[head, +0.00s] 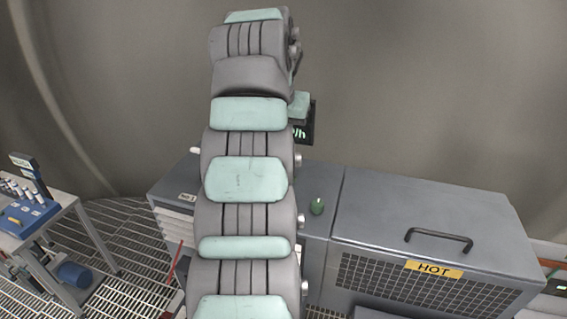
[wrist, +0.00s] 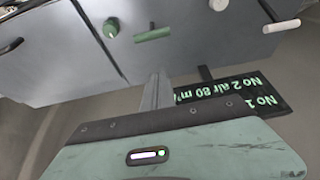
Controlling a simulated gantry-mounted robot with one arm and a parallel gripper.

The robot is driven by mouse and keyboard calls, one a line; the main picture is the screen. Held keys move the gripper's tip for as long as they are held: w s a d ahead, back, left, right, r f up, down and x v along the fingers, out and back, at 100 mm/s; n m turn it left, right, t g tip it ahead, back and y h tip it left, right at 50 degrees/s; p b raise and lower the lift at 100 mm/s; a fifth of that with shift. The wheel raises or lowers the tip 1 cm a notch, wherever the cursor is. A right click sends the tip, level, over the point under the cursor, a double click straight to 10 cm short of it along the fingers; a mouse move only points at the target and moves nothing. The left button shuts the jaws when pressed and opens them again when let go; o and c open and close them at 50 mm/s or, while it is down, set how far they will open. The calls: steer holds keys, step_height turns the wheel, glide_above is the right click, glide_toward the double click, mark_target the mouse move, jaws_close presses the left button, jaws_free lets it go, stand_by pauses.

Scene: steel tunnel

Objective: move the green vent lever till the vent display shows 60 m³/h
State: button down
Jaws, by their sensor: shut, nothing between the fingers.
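In the wrist view, which is upside down, a green bar-shaped lever (wrist: 154,34) sits on the grey cabinet top. My gripper (wrist: 160,73) is shut and empty, with its tips pointing toward the lever and appearing apart from it. A black display (wrist: 235,93) with green text shows beside the gripper; a line reads "No 2 air 80 m³", and the rest is partly hidden by my gripper body. In the head view my arm hides the lever, the gripper and most of the display (head: 311,122), leaving only "/h" visible.
A round green knob (head: 317,206) stands on the cabinet near the lever; it also shows in the wrist view (wrist: 111,27). A white peg (wrist: 282,26) is on the lever's other side. A box marked HOT (head: 433,269) with a black handle (head: 439,238) is at right. A workbench (head: 62,205) stands left.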

steer(key=shift+s+a+f+p, duration=0.1)
steer(key=shift+f+p, duration=0.1)
steer(key=shift+f, duration=1.05)
steer(key=shift+s+f+p, duration=0.15)
steer(key=shift+f+p, duration=0.05)
steer(key=shift+f, duration=1.05)
steer(key=shift+s+a+f+p, duration=0.1)
steer(key=shift+f+p, duration=0.1)
steer(key=shift+f, duration=1.05)
